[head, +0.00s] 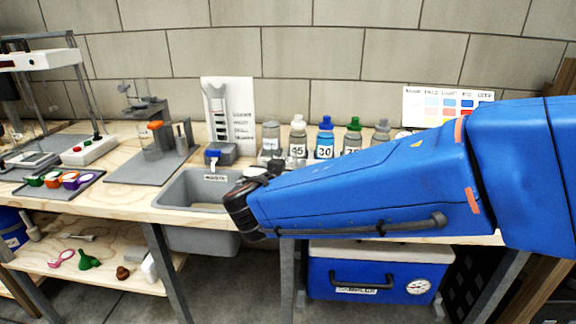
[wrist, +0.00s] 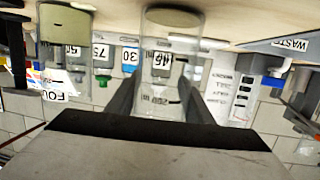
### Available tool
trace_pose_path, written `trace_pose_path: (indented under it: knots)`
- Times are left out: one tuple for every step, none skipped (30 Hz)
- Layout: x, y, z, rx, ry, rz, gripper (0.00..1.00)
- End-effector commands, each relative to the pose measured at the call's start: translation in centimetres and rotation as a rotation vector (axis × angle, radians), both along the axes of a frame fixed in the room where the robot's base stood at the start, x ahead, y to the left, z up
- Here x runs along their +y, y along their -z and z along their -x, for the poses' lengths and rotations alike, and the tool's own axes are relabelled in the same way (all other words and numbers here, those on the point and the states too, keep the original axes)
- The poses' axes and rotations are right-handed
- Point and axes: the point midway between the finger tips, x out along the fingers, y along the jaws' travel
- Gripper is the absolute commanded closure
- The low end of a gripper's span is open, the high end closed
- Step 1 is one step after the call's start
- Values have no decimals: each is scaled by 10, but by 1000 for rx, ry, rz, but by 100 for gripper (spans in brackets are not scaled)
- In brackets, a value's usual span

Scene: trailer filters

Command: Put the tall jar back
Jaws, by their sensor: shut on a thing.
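My gripper (wrist: 160,90) shows in the wrist view with its two dark fingers on either side of a clear cylindrical jar, the tall jar (wrist: 168,58). It is shut on the jar. The wrist picture is upside down, and the jar's pale disc-shaped end is at the top of the picture. In the head view my wrist is over the bench at the right end of the sink, and my blue arm hides the fingers and the held jar. A second clear jar (wrist: 66,22) with a pale end stands at the left of the wrist view.
A grey waste sink (head: 186,190) is set in the wooden bench (head: 110,192). Several capped bottles, including a blue-capped one (head: 325,140), stand along the back. A white chart (head: 240,112) leans on the wall. A blue cooler (head: 335,285) is below. My arm covers the bench's right part.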

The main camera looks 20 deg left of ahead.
Motion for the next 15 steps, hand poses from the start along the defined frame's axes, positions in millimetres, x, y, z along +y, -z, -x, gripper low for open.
trace_pose_path:
  knots:
    - [0,-1,0,-1,0,-1,91]
    - [0,-1,0,-1,0,-1,91]
    - [0,-1,0,-1,0,-1,91]
    - [0,-1,0,-1,0,-1,91]
    - [0,-1,0,-1,0,-1,91]
    - [0,-1,0,-1,0,-1,91]
    - [0,0,0,-1,0,-1,91]
    - [0,1,0,-1,0,-1,91]
    - [0,2,0,-1,0,-1,91]
    - [0,2,0,-1,0,-1,48]
    - [0,2,0,-1,0,-2,41]
    - [0,1,0,-1,0,-1,34]
    - [0,1,0,-1,0,-1,34]
    - [0,1,0,-1,0,-1,34]
    - [0,1,0,-1,0,-1,34]
